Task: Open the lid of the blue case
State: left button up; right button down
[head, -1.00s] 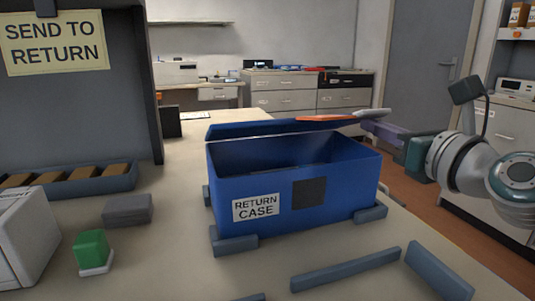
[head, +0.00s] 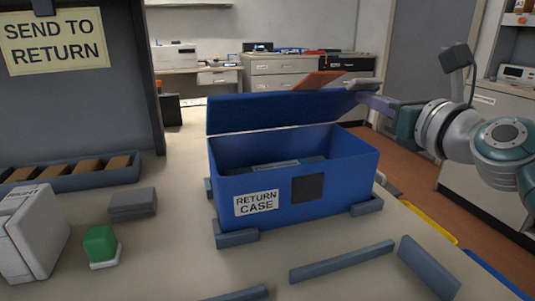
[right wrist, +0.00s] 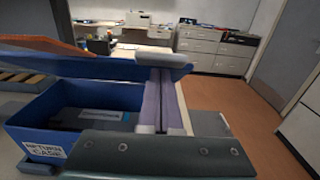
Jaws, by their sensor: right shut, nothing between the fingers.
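The blue case (head: 290,200), labelled RETURN CASE, stands on the table. Its lid (head: 270,114) is hinged up at the back and tilted, leaving the front open; the lid also shows edge-on in the right wrist view (right wrist: 90,67). An orange flap (head: 318,79) shows at the lid's top edge. My right gripper (head: 362,86) is shut and empty, its purple fingers reaching in from the right. Its grey tips (right wrist: 155,60) are at the lid's right end; contact is hard to tell. A dark grey item (right wrist: 95,119) lies inside the case. My left gripper is out of view.
Grey-blue rails (head: 342,261) lie around and before the case. A green block (head: 101,243), a grey box (head: 132,203), a white machine (head: 30,235) and a tray of brown pieces (head: 70,181) are at left. Floor shows beyond the table's right edge.

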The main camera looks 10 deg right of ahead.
aim_at(354, 94)
jog(key=shift+w+r+p, duration=0.3)
jog(key=shift+w+r, duration=0.05)
jog(key=shift+r, duration=0.2)
jog(key=shift+w+r+p, duration=0.3)
jog(key=shift+r, duration=0.2)
jog(key=shift+f, duration=0.1)
jog(key=shift+w+f+b, duration=0.4)
jog(key=shift+w+b, duration=0.05)
jog(key=shift+b, duration=0.25)
jog(key=w+b, duration=0.1)
jog(key=w+f+b, duration=0.1)
jog(key=b, duration=0.1)
jog(key=shift+w+a+f, duration=0.15)
jog(key=shift+w+f, duration=0.05)
jog(key=shift+f, duration=0.05)
jog(key=shift+w+r, duration=0.1)
jog(key=shift+w, duration=0.05)
